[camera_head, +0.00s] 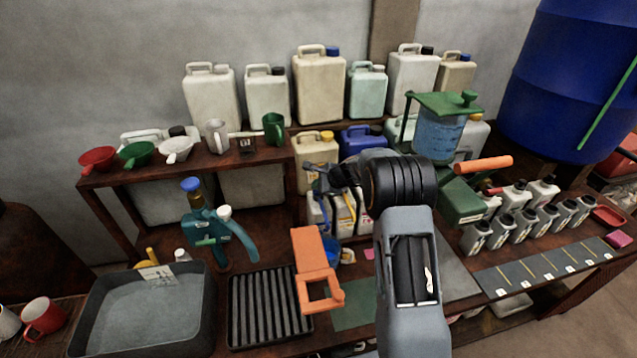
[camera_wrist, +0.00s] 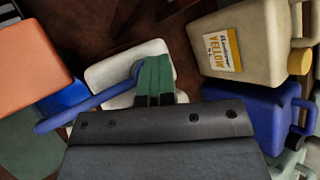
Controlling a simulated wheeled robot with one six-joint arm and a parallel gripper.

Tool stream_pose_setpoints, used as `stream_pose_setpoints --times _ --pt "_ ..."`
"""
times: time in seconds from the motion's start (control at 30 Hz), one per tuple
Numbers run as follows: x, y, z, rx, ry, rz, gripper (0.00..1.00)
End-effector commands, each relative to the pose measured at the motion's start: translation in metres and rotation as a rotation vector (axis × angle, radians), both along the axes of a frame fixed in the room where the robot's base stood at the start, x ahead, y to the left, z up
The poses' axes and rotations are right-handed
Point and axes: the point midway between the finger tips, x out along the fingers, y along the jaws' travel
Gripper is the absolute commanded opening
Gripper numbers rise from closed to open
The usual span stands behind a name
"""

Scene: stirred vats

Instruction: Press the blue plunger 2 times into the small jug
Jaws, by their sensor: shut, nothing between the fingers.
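In the wrist view my gripper (camera_wrist: 155,78) is shut and empty, with green fingertips over a white container (camera_wrist: 112,75). A blue rod (camera_wrist: 85,109) runs beside the fingertips; I cannot tell whether they touch. A white jug (camera_head: 217,135) and a green jug (camera_head: 273,128) stand on the shelf. I cannot tell which is the small jug.
An orange device (camera_head: 315,268) stands at the front middle, near a blue vessel (camera_head: 333,250). A grey water basin (camera_head: 83,345) and a black ribbed tray (camera_head: 235,340) are at the front left. Several canisters crowd the back. A green-lidded tank (camera_head: 440,133) stands right of my arm.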

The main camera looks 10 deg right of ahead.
Motion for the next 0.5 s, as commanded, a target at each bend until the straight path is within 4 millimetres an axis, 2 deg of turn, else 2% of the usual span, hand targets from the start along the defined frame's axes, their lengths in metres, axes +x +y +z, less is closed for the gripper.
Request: stream_pose_setpoints --times 0.03,0.13,0.5 --pt "-0.005 0.0 -0.014 -0.002 0.027 0.001 0.0" --pt "-0.005 0.0 -0.008 -0.001 0.026 0.001 0.0" --pt "-0.005 0.0 0.033 0.001 0.022 0.002 0.0"
